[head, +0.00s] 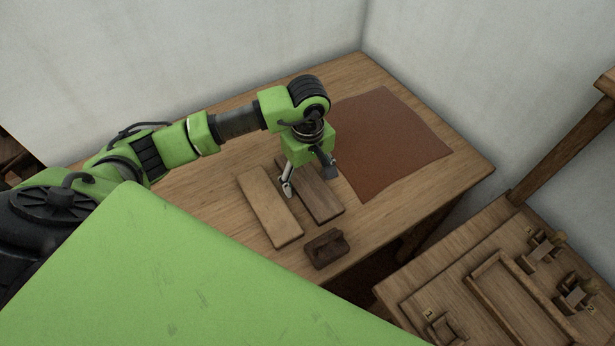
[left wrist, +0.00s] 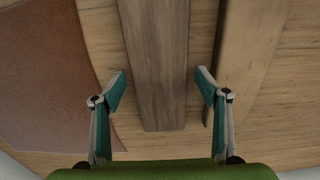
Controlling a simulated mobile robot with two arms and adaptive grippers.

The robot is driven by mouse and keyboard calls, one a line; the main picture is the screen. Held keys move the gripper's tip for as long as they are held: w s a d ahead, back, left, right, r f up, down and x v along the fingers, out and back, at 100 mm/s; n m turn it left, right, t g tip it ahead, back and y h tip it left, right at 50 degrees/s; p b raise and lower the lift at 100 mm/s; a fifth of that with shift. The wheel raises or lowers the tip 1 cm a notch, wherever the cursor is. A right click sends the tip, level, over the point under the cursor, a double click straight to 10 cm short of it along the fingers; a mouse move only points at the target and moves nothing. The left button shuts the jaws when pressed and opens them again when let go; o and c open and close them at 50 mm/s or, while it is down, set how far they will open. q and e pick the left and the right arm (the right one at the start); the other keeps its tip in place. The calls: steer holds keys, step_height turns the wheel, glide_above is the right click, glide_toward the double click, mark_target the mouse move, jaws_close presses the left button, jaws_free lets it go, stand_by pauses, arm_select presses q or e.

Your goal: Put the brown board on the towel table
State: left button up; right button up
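The brown board (head: 322,203), the darker of two long boards, lies flat on the wooden table (head: 400,205). My left gripper (head: 309,181) is over its far part, pointing down. In the left wrist view the brown board (left wrist: 158,50) runs between the two fingers of my left gripper (left wrist: 160,88). The fingers are spread wide, with a gap on each side of the board, and do not touch it. I cannot tell how high the fingertips are. No towel is clearly identifiable. My right gripper is not in view.
A lighter board (head: 270,208) lies close beside the brown one. A small dark block (head: 326,248) sits near the front edge. A reddish-brown sheet (head: 390,140) covers the table's far right. A lower wooden stand (head: 420,285) with a raised frame and small fittings is at lower right.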

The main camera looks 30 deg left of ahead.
mark_target(308, 181)
arm_select(q)
steer(key=shift+r, duration=0.25)
steer(key=shift+w+r, duration=0.1)
steer(key=shift+r, duration=0.25)
step_height(308, 181, up, 11)
steer(key=b, duration=0.2)
